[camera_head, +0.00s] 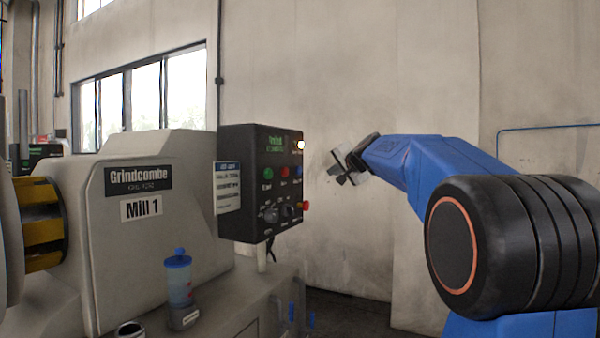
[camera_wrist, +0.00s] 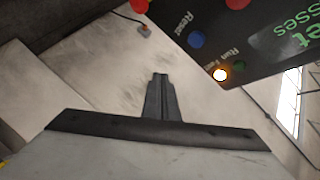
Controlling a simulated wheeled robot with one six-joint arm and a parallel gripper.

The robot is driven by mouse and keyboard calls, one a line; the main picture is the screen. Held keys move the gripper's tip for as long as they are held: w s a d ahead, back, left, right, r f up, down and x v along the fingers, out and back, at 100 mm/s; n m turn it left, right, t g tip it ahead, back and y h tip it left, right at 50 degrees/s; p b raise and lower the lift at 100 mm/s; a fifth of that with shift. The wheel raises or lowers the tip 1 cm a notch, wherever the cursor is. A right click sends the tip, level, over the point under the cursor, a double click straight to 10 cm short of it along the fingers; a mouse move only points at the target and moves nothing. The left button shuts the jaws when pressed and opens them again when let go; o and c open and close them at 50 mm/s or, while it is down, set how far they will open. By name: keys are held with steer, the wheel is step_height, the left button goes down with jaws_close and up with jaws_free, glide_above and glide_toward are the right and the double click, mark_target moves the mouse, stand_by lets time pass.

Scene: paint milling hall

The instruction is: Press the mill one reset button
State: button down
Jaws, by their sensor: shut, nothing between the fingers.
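The control box (camera_head: 262,195) of the mill marked "Mill 1" (camera_head: 141,208) carries a green button (camera_head: 267,173), a red button (camera_head: 284,172) and a blue button (camera_head: 298,171). In the wrist view the blue button (camera_wrist: 196,40) has the word "Reset" beside it. A lit lamp (camera_head: 300,145) is above it on the box; it also shows in the wrist view (camera_wrist: 220,75). My gripper (camera_head: 343,170) is to the right of the box, apart from it. In the wrist view my gripper's fingers (camera_wrist: 160,80) are together and empty, with the panel at upper right.
A paper sheet (camera_head: 227,188) hangs at the box's left. A blue-lidded container (camera_head: 179,280) stands on the mill's ledge. The wall (camera_head: 345,80) behind is bare.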

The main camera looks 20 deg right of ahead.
steer(key=w+a, duration=0.5)
steer(key=w, duration=0.1)
steer(key=shift+w+a, duration=0.2)
steer(key=shift+w, duration=0.2)
steer(key=shift+w, duration=0.1)
stand_by(2.0)
steer(key=shift+w+a, duration=0.25)
steer(key=shift+w+a, duration=0.3)
steer(key=shift+w, duration=0.05)
stand_by(1.1)
steer(key=shift+s+d, duration=0.55)
steer(key=shift+s, duration=0.15)
stand_by(0.3)
steer(key=shift+s+d, duration=0.8)
steer(key=shift+s, duration=0.2)
steer(key=shift+s+d, duration=0.75)
steer(key=shift+s, duration=0.25)
